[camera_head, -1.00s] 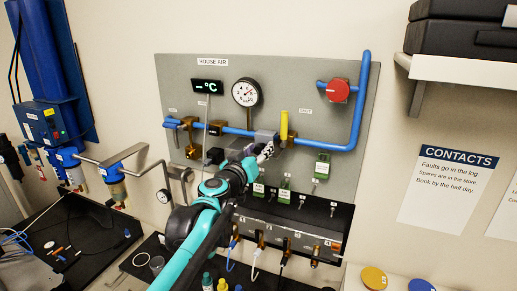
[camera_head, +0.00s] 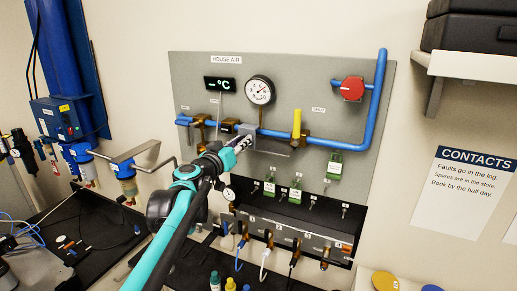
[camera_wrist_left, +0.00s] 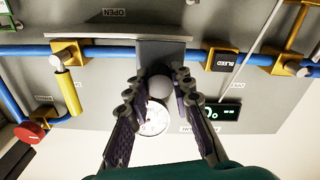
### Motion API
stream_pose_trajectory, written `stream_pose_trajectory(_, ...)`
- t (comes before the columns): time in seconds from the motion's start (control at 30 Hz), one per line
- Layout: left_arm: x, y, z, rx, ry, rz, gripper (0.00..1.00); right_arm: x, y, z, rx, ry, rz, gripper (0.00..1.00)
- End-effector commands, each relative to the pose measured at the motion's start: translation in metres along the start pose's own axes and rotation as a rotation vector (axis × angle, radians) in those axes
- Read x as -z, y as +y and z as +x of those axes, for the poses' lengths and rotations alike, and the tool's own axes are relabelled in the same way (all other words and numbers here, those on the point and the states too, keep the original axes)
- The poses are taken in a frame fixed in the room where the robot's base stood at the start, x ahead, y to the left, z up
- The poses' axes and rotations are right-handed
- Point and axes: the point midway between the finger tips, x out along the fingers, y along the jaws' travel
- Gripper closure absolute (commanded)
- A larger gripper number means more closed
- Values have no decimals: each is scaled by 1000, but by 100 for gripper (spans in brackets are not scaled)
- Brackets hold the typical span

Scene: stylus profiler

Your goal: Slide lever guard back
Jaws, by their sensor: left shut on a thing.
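The lever guard is a grey block (camera_head: 247,131) on the blue pipe; it also shows in the left wrist view (camera_wrist_left: 163,53) with a pale round knob (camera_wrist_left: 159,86). My left gripper (camera_head: 240,145) is shut on the knob, its fingers on either side in the left wrist view (camera_wrist_left: 160,90). The yellow lever (camera_head: 297,124) stands upright on a brass valve to the right of the guard, with a clear gap of pipe between them. In the left wrist view the lever (camera_wrist_left: 67,85) is at the left. My right gripper is not in view.
A brass fitting with a dark block (camera_head: 228,126) sits close to the guard's left. A round gauge (camera_head: 260,91) and a display (camera_head: 220,84) are above. A red knob (camera_head: 352,88) is at the right. Green tags (camera_head: 296,189) hang below.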

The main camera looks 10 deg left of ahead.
Motion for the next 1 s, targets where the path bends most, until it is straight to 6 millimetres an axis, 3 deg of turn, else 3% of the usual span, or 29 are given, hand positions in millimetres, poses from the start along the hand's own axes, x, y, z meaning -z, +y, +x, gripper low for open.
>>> stream_pose_trajectory(0.1, 2, -9, 0, 1, 1, -2, 100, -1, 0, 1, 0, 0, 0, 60)
stream_pose_trajectory(0.37, 3, -10, 0, 2, 1, -2, 100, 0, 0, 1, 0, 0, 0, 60)
stream_pose_trajectory(0.4, 4, -10, 0, 2, 1, -2, 73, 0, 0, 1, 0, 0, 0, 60)
stream_pose_trajectory(0.47, 3, -10, 0, 2, 1, -2, 57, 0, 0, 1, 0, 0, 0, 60)
stream_pose_trajectory(0.8, 3, -9, -2, 0, 0, -1, 56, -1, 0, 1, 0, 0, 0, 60)
stream_pose_trajectory(1.0, 3, -10, -30, 2, 1, -1, 56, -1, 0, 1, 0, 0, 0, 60)
